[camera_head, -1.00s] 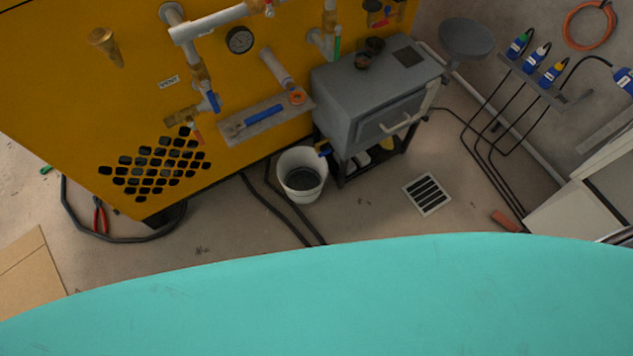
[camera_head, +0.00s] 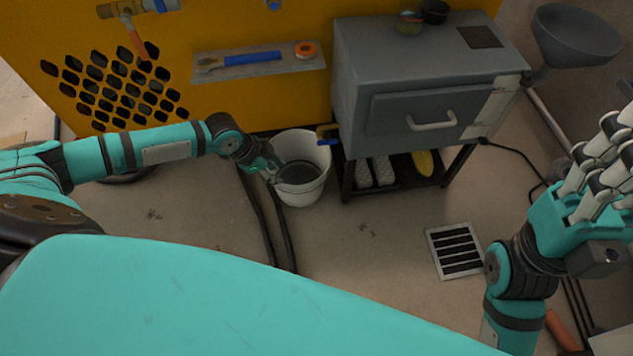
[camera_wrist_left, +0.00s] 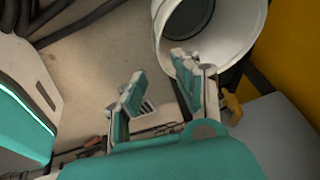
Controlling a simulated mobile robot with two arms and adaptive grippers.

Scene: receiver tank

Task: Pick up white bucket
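The white bucket (camera_head: 312,190) stands upright on the floor beside the yellow machine, left of the grey cabinet, with something dark inside. My left gripper (camera_head: 268,163) reaches from the left to the bucket's left rim. In the left wrist view the fingers of my left gripper (camera_wrist_left: 158,82) are apart with nothing seen between them. One finger overlaps the edge of the bucket (camera_wrist_left: 238,25) there; I cannot tell whether it touches or is inside the mouth. My right gripper (camera_head: 598,170) is raised at the right edge, far from the bucket, its finger opening unclear.
The grey cabinet (camera_head: 400,95) stands on a black stand just right of the bucket, with a blue-handled valve (camera_head: 328,138) close to the rim. Dark hoses (camera_head: 268,220) run along the floor left of the bucket. A floor drain (camera_head: 455,250) lies front right.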

